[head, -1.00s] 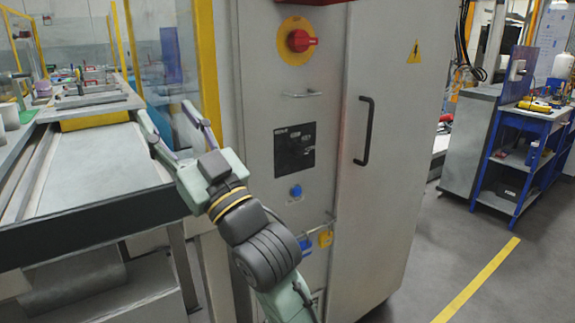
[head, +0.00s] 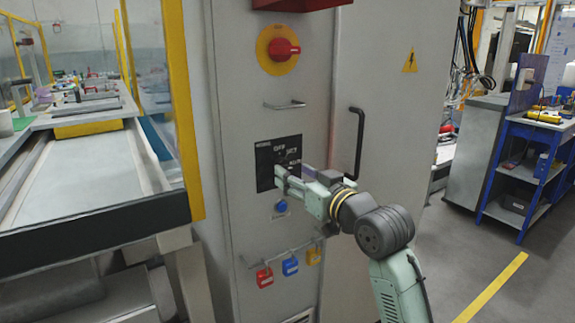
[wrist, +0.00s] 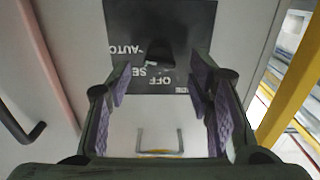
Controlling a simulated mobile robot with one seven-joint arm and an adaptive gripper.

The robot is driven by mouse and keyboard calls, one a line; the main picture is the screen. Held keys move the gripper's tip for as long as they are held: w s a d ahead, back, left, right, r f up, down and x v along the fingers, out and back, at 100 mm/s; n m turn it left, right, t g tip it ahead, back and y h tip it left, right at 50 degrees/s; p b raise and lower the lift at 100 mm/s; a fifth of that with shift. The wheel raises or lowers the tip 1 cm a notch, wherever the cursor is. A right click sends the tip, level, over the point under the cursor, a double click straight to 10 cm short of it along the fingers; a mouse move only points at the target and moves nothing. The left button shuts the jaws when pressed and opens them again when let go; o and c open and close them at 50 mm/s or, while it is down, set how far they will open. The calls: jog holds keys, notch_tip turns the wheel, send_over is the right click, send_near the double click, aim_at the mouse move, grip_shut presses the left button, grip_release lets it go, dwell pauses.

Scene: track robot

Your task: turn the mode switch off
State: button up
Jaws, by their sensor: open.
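The mode switch is a dark knob (wrist: 160,54) on a black square panel (head: 266,170) on the grey cabinet front. In the wrist view the panel appears upside down, with the words AUTO, OFF and a partly hidden one between them. I cannot tell which label the knob points to. My gripper (head: 283,179) is at the lower right part of the panel in the head view. In the wrist view its purple-padded fingers (wrist: 160,84) are spread apart, with the knob beyond and between them. Nothing is held, and contact with the knob cannot be seen.
Above the panel are a handle bar (head: 284,104) and a red rotary switch (head: 283,49) on a yellow disc. Below are a blue button (head: 281,206) and a rail with red, blue and yellow padlocks (head: 290,266). A black door handle (head: 358,142) is at right.

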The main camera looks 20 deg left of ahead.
aim_at(287, 168)
jog(key=shift+p+x, duration=0.3)
jog(key=shift+x, duration=1.65)
jog(key=shift+c, duration=0.3)
jog(key=c, duration=1)
jog(key=shift+f+n+b, duration=0.1)
jog(key=shift+n+b, duration=0.3)
jog(key=shift+b, duration=0.05)
jog(key=shift+c, duration=0.2)
jog(key=n+b, duration=1.1)
jog(key=n, duration=0.7)
jog(key=shift+n, duration=0.4)
